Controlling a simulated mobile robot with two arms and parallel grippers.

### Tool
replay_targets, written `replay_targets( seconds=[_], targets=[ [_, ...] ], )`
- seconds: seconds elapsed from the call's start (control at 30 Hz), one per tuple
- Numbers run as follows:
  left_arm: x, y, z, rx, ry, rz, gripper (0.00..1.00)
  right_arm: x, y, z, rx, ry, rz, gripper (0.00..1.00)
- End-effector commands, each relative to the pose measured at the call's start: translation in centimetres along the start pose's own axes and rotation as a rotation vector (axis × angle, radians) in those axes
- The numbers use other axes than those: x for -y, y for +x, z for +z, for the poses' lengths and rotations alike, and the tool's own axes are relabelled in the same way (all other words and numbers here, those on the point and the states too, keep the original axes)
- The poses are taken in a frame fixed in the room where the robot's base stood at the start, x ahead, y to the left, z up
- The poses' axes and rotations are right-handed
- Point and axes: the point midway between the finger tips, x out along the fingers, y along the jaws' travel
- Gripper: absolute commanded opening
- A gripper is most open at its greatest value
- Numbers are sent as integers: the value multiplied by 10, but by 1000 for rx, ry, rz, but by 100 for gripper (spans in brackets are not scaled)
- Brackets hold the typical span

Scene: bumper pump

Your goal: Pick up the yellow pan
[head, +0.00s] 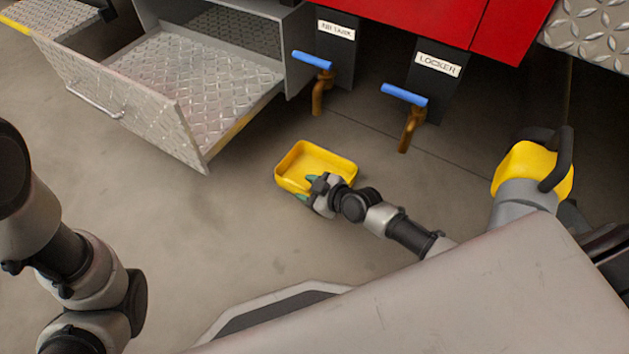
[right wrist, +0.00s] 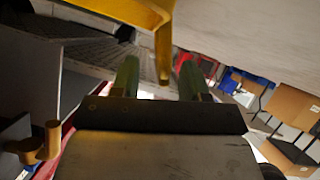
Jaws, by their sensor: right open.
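The yellow pan (head: 325,160) is a shallow rectangular tray lying on the floor in the middle of the head view. My right gripper (head: 306,188) is at the pan's near side, with its green fingertips by the near wall. In the right wrist view the open green fingers (right wrist: 157,80) stand apart, and the pan's yellow wall (right wrist: 163,45) reaches down between them. I cannot tell whether either finger touches it. My left arm shows at the left edge of the head view, but its gripper is out of view.
An open metal drawer (head: 180,85) juts out at the upper left. Two brown taps with blue handles (head: 313,60) (head: 404,95) hang under signs, one reading LOCKER (head: 438,64). A yellow-topped grey object with a black handle (head: 530,172) stands at right. Floor left of the pan is clear.

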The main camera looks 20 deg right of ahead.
Motion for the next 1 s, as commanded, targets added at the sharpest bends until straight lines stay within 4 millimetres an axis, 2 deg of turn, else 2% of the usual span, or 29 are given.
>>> replay_targets(
  seconds=[0.03, 0.2, 0.47, 0.5, 0.8, 1.0],
  targets=[
    [-2, -10, -3, 0, 0, 0, 43, 3, 12, 5, -2, 5, 1, 45],
    [-4, -18, -6, 0, 0, 0, 43, 3, 32, 4, -1, 2, 1, 45],
    [-4, -17, -6, 0, 0, 1, 43, 2, 34, 2, 1, 0, 1, 45],
    [-4, -17, -6, 0, 0, 1, 43, 2, 34, 2, 1, 0, 1, 44],
    [-4, -17, -6, 0, 0, 1, 43, 2, 34, 2, 1, 1, 0, 0],
    [-4, -17, -6, 1, 0, 1, 43, 3, 34, 3, 2, 2, -1, 0]
  ],
)
